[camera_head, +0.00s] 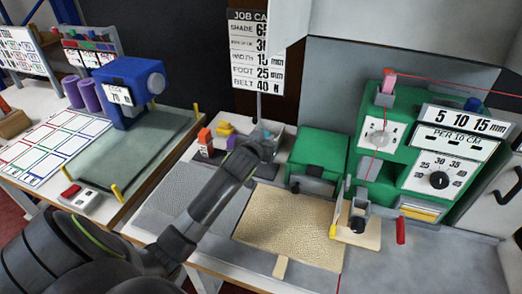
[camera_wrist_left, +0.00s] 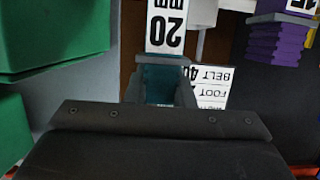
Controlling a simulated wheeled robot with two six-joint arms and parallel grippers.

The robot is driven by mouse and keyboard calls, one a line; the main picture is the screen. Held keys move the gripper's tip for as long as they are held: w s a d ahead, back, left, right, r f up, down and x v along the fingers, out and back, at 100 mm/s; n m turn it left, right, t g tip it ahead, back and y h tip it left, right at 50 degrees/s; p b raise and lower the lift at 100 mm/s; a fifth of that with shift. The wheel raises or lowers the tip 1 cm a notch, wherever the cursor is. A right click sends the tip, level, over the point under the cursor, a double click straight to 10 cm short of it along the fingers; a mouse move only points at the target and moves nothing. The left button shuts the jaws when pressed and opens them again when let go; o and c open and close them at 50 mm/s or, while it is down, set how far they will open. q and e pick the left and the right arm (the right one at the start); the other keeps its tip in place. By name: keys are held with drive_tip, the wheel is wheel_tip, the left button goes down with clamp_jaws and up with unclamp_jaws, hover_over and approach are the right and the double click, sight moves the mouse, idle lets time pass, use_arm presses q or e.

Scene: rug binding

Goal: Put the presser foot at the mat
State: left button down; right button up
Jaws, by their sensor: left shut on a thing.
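My left gripper (camera_head: 268,138) is over the right side of the small tray at the back of the table. In the left wrist view its jaws (camera_wrist_left: 160,80) are shut on a teal presser foot (camera_wrist_left: 160,84), which carries a white label reading 20 mm (camera_wrist_left: 167,28). Only a little teal shows in the head view. A tan textured rug (camera_head: 290,225) lies in front of the green machine. A grey-green mat (camera_head: 135,160) with yellow corner posts lies on the left table; I cannot tell which surface is the task's mat. My right gripper is not in view.
An orange labelled block (camera_head: 204,141) and a yellow block (camera_head: 225,129) are beside the gripper. The job card (camera_head: 255,55) stands behind it. The green machine (camera_head: 385,150) is at right; a blue machine (camera_head: 130,88) stands beyond the mat. The grey tabletop (camera_head: 165,215) is partly clear.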

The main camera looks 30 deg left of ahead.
use_arm(q)
wheel_tip(320, 180, down, 4)
drive_tip(key=shift+r, duration=0.25)
drive_tip(key=shift+f, duration=0.3)
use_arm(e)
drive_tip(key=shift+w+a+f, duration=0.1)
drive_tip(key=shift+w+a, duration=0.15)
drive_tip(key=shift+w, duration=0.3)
use_arm(q)
drive_tip(key=shift+f, duration=0.1)
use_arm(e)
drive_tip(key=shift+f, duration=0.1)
use_arm(q)
drive_tip(key=c, duration=1.3)
unclamp_jaws()
drive_tip(key=shift+o, duration=0.2)
